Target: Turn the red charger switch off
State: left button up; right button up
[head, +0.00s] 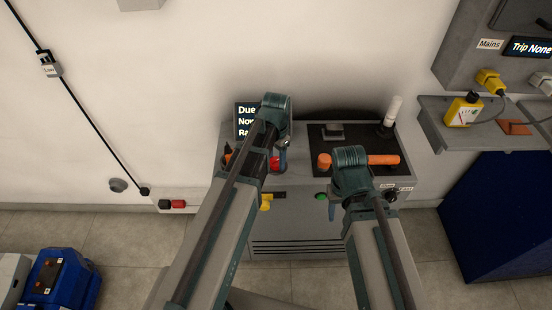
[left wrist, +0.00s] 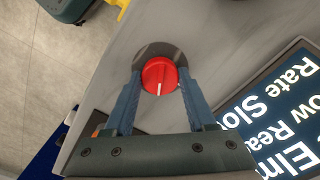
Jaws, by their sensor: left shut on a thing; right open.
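The red charger switch (left wrist: 160,76) is a round knob with a white line on a dark round plate. In the left wrist view the line points toward the bottom of the picture. My left gripper (left wrist: 159,82) has its two fingers on either side of the knob and is shut on it. In the head view the red switch (head: 274,163) shows on top of the grey charger cabinet (head: 230,160), partly hidden by my left gripper (head: 283,160). My right gripper (head: 332,208) is open and empty in front of the cabinet, near a green button (head: 321,196).
A display (head: 245,121) stands at the cabinet's back left, partly hidden by my left arm. An orange handle (head: 384,159) and a white-topped post (head: 393,108) are at the right. A yellow part (head: 266,202) is on the cabinet front. A shelf (head: 432,117) holds a yellow meter (head: 463,111).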

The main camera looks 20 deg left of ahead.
aim_at(276, 161)
pick_arm(q)
jog(key=n, duration=0.5)
jog(key=shift+n, duration=0.4)
jog(key=n, duration=0.6)
dwell(0.7)
jog(key=o, duration=1.4)
notch_tip(276, 161, up, 14)
jog(key=p, duration=1.4)
jog(key=shift+f, duration=0.1)
